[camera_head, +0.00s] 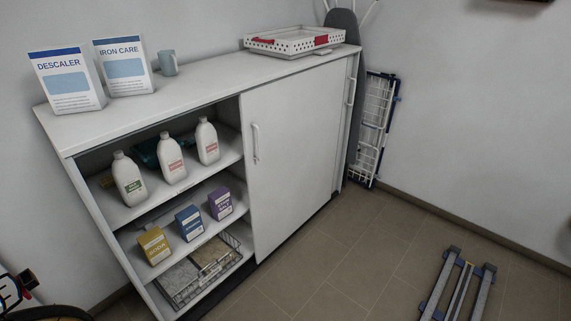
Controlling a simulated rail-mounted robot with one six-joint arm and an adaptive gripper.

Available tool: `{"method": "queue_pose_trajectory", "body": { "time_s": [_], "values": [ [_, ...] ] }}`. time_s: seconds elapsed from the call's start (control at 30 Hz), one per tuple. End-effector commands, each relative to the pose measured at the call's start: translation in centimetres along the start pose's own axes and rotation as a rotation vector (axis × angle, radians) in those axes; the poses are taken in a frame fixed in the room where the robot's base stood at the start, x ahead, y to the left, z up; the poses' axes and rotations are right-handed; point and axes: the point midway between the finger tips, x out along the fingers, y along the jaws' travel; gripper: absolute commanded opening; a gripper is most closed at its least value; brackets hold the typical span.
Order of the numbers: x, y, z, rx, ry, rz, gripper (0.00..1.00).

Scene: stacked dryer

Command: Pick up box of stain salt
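Three small boxes stand in a row on the middle shelf in the open left half of the white cabinet (295,131). They are a yellow box (154,246) that seems to read "SODA", a blue box (189,223) and a purple box (220,203). The blue and purple boxes' labels are too small to read surely, so I cannot tell which is the stain salt. All three are upright with small gaps between them. My gripper is not in view.
Three white bottles (171,160) stand on the shelf above; a wire basket (183,284) is below. The sliding door (298,140) covers the right half. Descaler (66,80) and iron care (125,67) boxes stand on top. Grey bars (457,287) are on the floor, lower right.

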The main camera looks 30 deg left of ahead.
Motion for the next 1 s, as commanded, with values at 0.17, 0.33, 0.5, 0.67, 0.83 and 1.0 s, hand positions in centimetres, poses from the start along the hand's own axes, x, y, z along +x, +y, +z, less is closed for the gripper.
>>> {"method": "queue_pose_trajectory", "body": {
  "time_s": [0.17,0.33,0.5,0.67,0.83,1.0],
  "values": [
    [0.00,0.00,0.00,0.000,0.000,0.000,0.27],
    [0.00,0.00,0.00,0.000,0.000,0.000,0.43],
    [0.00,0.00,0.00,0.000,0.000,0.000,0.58],
    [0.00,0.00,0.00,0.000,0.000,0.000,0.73],
    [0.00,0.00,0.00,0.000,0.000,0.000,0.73],
    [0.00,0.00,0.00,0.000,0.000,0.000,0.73]
  ]
}}
